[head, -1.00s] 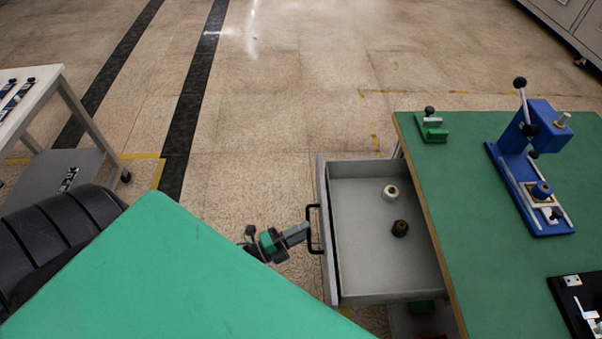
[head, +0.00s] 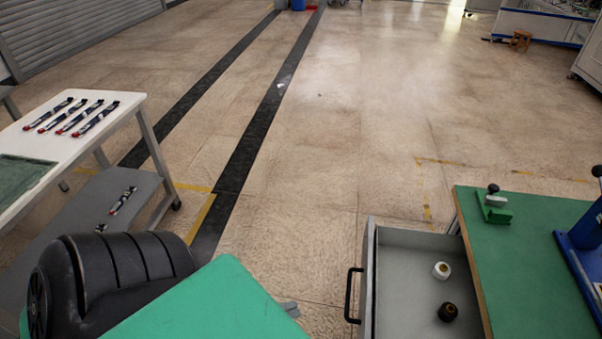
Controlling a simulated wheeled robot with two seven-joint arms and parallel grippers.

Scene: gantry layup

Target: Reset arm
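My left gripper (head: 290,308) shows only as a small grey tip past the edge of a green panel in front of the camera; the rest is hidden. Whether its fingers are open or shut cannot be told. It is apart from the black handle (head: 352,295) of the open grey drawer (head: 400,300), to the handle's left. The black ribbed part of my arm (head: 110,280) is at the lower left. My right gripper is not in view.
The drawer holds a white spool (head: 441,270) and a black spool (head: 447,312). A green-topped workbench (head: 525,265) with a blue press (head: 585,240) and a green fixture (head: 494,204) is at right. A white table (head: 105,140) stands left. The floor between is clear.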

